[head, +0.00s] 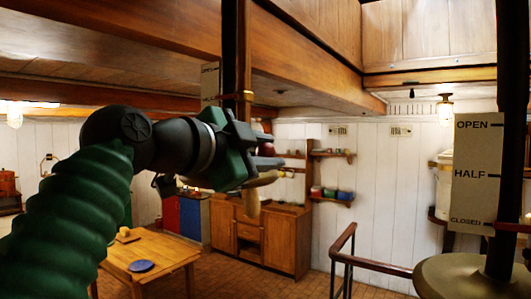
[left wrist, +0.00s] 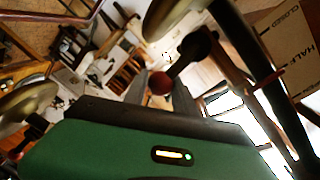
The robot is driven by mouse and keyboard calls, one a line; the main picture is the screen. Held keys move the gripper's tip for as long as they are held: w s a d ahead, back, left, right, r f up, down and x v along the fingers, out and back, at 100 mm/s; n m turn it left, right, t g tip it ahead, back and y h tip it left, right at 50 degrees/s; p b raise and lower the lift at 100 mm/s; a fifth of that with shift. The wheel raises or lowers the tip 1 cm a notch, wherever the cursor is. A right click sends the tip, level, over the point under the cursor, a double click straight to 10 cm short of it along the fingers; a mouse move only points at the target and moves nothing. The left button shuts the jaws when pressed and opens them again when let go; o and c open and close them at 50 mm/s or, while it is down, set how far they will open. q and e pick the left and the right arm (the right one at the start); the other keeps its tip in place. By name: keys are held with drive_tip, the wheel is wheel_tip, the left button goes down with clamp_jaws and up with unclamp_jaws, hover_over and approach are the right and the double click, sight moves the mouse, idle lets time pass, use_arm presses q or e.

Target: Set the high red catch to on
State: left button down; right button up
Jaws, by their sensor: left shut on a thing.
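My left gripper (head: 262,160) reaches up from the left in the head view, its fingers beside a dark pole (head: 236,50). In the left wrist view, the red ball knob (left wrist: 158,83) of the catch sits between the fingers, and the gripper is shut on it. The red knob also shows partly in the head view (head: 267,149), mostly hidden by the fingers. A dark ball-ended part (left wrist: 196,44) shows just beyond the knob in the left wrist view. I cannot read which setting the catch is at. My right gripper is not in view.
A plate (head: 473,175) marked OPEN, HALF and CLOSED hangs at the right, above a brass disc (head: 475,272). A wooden table (head: 170,250) stands below left. A cabinet (head: 285,240) stands at the back. A dark railing (head: 370,262) crosses the lower right. Low beams run overhead.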

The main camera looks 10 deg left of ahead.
use_arm(q)
drive_tip(key=shift+w+f, duration=0.1)
drive_tip(key=shift+f, duration=0.1)
drive_tip(key=c, duration=1.3)
unclamp_jaws()
drive_tip(key=shift+c, duration=0.2)
drive_tip(key=shift+o, duration=1.6)
drive_tip(key=shift+w, duration=0.25)
drive_tip(key=shift+s, duration=0.15)
drive_tip(key=b+v, duration=0.2)
drive_tip(key=v, duration=0.4)
drive_tip(key=shift+s+a, duration=0.2)
drive_tip(key=shift+s, duration=0.15)
drive_tip(key=v, duration=0.9)
drive_tip(key=shift+s+a+b, duration=0.25)
drive_tip(key=shift+b, duration=0.2)
